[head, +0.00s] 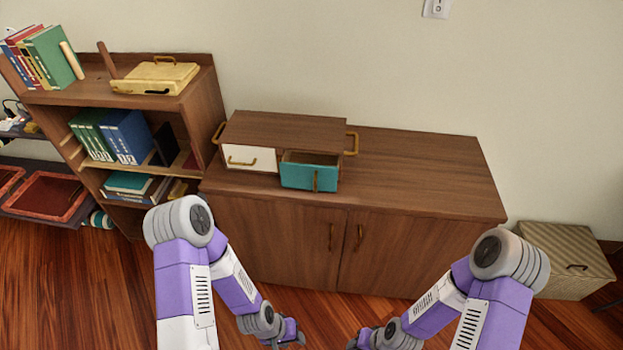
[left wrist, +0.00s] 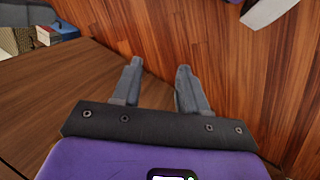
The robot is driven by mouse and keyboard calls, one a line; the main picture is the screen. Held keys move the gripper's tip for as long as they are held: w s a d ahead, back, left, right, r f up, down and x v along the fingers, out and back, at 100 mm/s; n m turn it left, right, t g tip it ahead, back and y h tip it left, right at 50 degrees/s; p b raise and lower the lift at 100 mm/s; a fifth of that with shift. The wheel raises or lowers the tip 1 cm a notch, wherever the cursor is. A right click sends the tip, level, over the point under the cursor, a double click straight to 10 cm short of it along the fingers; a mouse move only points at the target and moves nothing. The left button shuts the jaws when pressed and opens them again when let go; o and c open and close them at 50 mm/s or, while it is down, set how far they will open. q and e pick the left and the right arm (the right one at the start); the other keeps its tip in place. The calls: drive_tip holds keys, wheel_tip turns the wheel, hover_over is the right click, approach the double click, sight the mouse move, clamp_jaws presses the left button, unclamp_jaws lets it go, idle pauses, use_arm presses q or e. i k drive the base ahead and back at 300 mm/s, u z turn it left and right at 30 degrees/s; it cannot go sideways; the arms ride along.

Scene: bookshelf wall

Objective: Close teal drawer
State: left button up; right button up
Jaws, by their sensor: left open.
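The teal drawer (head: 309,176) is pulled part way out of the right half of a small brown drawer box (head: 290,130) on top of the wooden cabinet. It has an upright brass handle on its front. The white drawer (head: 248,157) beside it on the left sits flush. My left gripper (head: 291,341) is low in front of the cabinet, well below and apart from the teal drawer. In the left wrist view its two fingers (left wrist: 158,88) are apart with nothing between them. My right gripper (head: 365,343) is at the bottom edge of the head view, mostly cut off.
The cabinet top (head: 430,178) is bare to the right of the drawer box. A bookshelf (head: 190,110) with books and a yellow case (head: 155,77) stands at the left. A striped box (head: 565,258) stands on the floor at the right.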

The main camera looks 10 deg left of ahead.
sight(314, 171)
drive_tip(key=u, duration=0.5)
drive_tip(key=k, duration=1.05)
drive_tip(key=z, duration=0.45)
drive_tip(key=i, duration=1.55)
drive_tip(key=u, duration=0.55)
